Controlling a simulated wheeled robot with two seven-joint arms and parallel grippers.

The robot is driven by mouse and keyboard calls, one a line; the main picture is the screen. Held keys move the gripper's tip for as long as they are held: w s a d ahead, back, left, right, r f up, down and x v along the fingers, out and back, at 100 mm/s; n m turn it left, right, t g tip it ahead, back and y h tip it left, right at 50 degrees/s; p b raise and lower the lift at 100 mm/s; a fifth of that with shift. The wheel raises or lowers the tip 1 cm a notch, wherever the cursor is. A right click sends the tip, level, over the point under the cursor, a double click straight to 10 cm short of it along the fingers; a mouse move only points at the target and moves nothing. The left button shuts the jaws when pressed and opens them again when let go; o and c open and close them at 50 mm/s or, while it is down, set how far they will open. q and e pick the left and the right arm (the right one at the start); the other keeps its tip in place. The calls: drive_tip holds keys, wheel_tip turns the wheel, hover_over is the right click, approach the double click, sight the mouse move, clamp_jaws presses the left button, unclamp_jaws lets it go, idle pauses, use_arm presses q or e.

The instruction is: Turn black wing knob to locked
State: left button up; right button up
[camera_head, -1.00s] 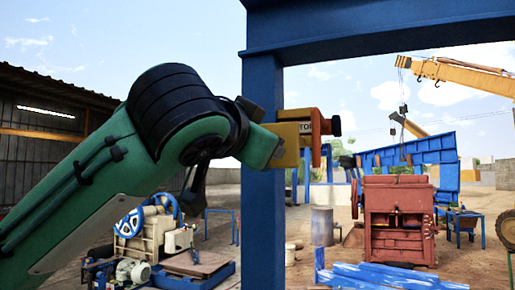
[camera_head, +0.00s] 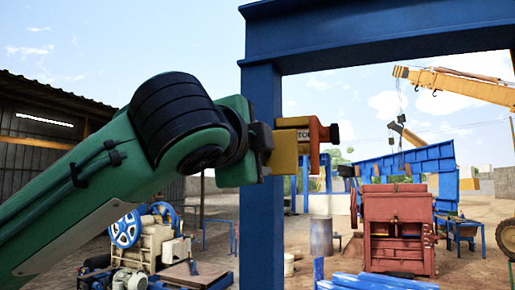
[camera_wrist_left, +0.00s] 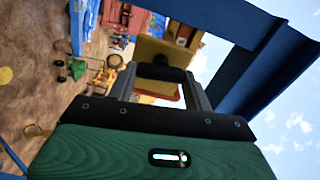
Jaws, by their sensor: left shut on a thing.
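A yellow and orange box (camera_head: 292,148) with a partly readable label is at the blue post in the head view. The yellow box (camera_wrist_left: 178,48) also shows in the wrist view, straight ahead of my fingers. My left gripper (camera_head: 262,138) reaches the box's left side. In the wrist view my left gripper (camera_wrist_left: 159,72) has its two grey fingers on either side of the black wing knob (camera_wrist_left: 160,71), shut on it. The knob's wings and any lock mark cannot be made out. Another black round part (camera_head: 334,133) sticks out of the box's right side.
The blue post (camera_head: 262,220) and overhead beam (camera_head: 390,35) stand close to my left arm. A red crusher (camera_head: 398,225), a cream machine with blue wheels (camera_head: 150,240) and blue beams on the ground (camera_head: 375,283) lie farther off. Open ground is between them.

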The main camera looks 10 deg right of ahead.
use_arm(q)
drive_tip(key=shift+m, duration=0.7)
drive_tip(key=shift+f, duration=0.1)
drive_tip(key=o, duration=1)
drive_tip(key=shift+s, duration=0.1)
drive_tip(key=b+v, duration=0.6)
drive_tip(key=v, duration=0.7)
drive_tip(key=shift+s+a+b, duration=0.25)
drive_tip(key=shift+b, duration=0.1)
